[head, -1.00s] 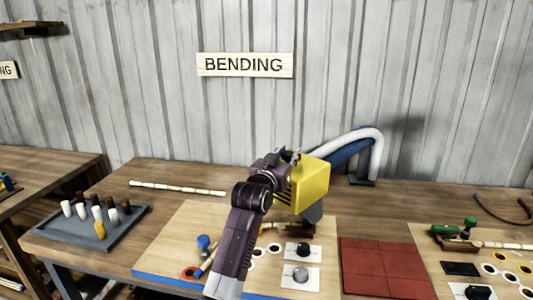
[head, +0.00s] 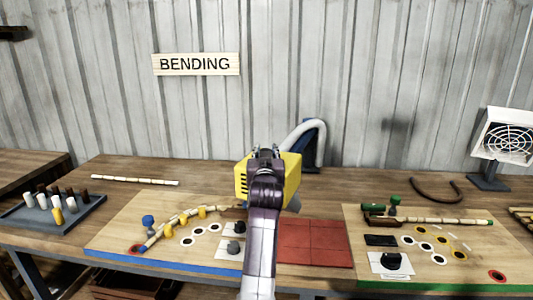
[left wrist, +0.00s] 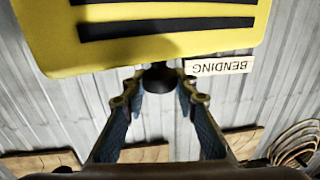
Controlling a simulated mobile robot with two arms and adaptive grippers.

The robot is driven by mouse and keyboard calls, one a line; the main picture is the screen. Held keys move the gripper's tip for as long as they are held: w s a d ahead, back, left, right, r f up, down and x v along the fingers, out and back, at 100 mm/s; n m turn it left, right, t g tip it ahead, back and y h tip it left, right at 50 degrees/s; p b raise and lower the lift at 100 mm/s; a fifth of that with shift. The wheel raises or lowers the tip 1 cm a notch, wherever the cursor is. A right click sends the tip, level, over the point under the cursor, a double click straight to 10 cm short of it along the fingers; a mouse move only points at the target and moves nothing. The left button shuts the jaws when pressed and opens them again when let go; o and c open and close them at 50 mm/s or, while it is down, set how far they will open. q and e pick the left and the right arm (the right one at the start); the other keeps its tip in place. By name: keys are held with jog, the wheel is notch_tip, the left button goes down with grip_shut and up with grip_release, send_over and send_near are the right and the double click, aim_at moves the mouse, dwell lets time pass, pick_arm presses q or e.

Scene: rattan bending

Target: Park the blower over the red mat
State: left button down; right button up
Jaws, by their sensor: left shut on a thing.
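The yellow blower (head: 292,176) is held up above the bench in the head view, its near side partly hidden by my left arm. Its yellow body with black slots fills the top of the left wrist view (left wrist: 140,45). My left gripper (left wrist: 158,95) is shut on the blower's dark knob (left wrist: 157,80); in the head view the gripper (head: 265,158) is seen from behind. The red mat (head: 313,243) lies flat on the bench, just right of and below the blower. My right gripper is not in view.
A pale hose on a blue stand (head: 312,145) rises behind the blower. Left of the mat is a board (head: 130,225) with a bent cane and pegs. Right of it is another board (head: 375,213) with a straight cane. A peg tray (head: 80,225) stands far left.

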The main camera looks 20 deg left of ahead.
pick_arm(q)
jog(key=shift+a, duration=0.1)
jog(key=c, duration=1.5)
grip_release()
notch_tip(320, 180, up, 10)
